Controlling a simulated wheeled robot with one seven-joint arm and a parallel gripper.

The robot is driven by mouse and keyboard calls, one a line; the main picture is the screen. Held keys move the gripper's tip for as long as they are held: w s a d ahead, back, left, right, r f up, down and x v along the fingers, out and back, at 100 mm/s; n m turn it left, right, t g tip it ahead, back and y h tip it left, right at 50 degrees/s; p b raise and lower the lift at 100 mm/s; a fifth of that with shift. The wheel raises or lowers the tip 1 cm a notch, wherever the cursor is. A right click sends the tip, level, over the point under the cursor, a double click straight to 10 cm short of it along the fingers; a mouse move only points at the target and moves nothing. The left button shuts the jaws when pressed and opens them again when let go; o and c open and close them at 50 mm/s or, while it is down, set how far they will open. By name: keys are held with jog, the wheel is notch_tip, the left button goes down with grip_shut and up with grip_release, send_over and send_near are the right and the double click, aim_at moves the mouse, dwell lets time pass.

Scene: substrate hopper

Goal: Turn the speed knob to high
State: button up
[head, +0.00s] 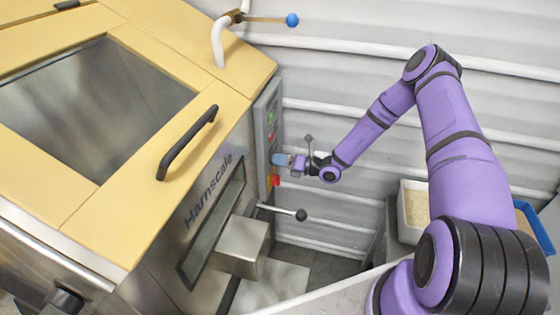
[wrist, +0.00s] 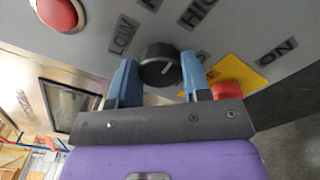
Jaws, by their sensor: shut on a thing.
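The speed knob (wrist: 158,62) is a round black knob with a white pointer line, on the grey control panel (wrist: 225,30). In the wrist view the pointer slants to the upper right. The LOW label (wrist: 122,35) is up and left of the knob, and the HIGH label (wrist: 198,11) is up and right; a label between them is cut off. My gripper (wrist: 159,75) is shut on the knob, one blue finger on each side. In the head view my gripper (head: 281,159) is at the panel's face and hides the knob.
A red switch on a yellow plate (wrist: 252,76) sits close beside the right finger, near an ON label (wrist: 277,50). A red button (wrist: 60,13) is at upper left. A lever with a black ball (head: 300,214) sticks out below my gripper. A white bin (head: 413,208) stands right.

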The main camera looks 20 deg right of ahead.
jog(key=shift+m, duration=0.5)
jog(key=o, duration=0.9)
jog(key=shift+d, duration=0.15)
jog(key=v, duration=1)
jog(key=shift+s+d, duration=0.25)
